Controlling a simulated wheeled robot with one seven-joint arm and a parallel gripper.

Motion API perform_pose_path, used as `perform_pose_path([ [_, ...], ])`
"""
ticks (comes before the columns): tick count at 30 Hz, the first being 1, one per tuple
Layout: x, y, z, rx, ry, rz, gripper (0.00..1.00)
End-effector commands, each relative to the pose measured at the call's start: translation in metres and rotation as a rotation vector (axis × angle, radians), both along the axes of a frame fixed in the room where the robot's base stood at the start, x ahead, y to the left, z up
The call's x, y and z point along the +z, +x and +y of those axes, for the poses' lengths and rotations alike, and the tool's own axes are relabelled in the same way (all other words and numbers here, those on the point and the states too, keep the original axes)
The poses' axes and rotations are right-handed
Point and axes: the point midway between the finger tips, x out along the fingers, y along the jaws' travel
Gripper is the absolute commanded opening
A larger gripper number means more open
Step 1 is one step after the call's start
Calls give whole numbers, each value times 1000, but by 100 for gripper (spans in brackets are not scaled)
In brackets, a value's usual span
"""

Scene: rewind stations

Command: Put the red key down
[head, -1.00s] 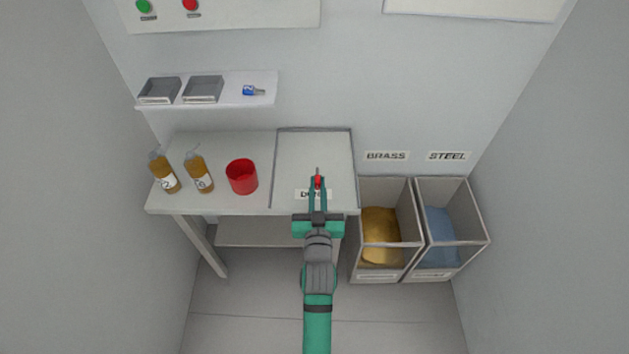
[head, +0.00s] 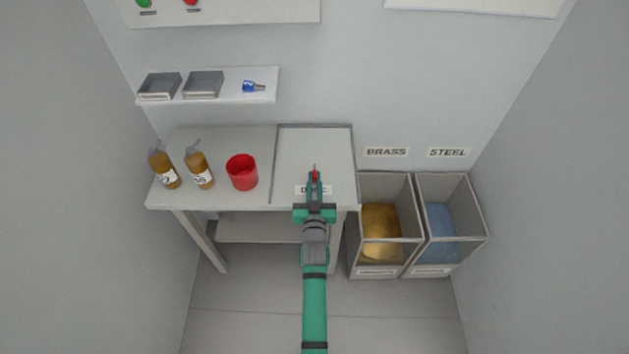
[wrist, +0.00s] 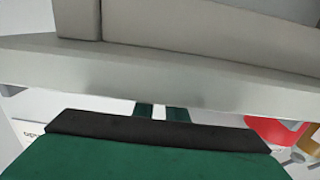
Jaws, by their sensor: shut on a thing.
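My gripper (head: 314,184) is shut on the red key (head: 315,174), over the framed tray area at the right part of the table (head: 338,150). The key's red head shows between the fingertips and its thin shaft points away from me. A label on the front of this area is partly hidden by my gripper. I cannot tell whether the key touches the surface. In the wrist view the two green fingers (wrist: 162,112) show only in part, and the key is hidden.
A red cup (head: 242,172) and two amber bottles (head: 200,168) stand on the table's left part. A shelf (head: 230,98) above holds two grey trays and a blue key (head: 253,86). The brass bin (head: 365,250) and steel bin (head: 462,254) stand at the right.

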Motion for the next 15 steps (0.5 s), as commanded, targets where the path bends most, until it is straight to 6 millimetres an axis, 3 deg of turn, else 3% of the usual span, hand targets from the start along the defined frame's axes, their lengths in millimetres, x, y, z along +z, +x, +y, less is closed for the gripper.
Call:
perform_pose_path([
  [11, -3, 0, 0, 0, 0, -1, 0],
  [12, -2, 0, 0, 0, 0, -2, 21],
  [13, -2, 0, 0, 0, 0, -2, 28],
  [15, -2, 0, 0, 0, 0, -2, 30],
])
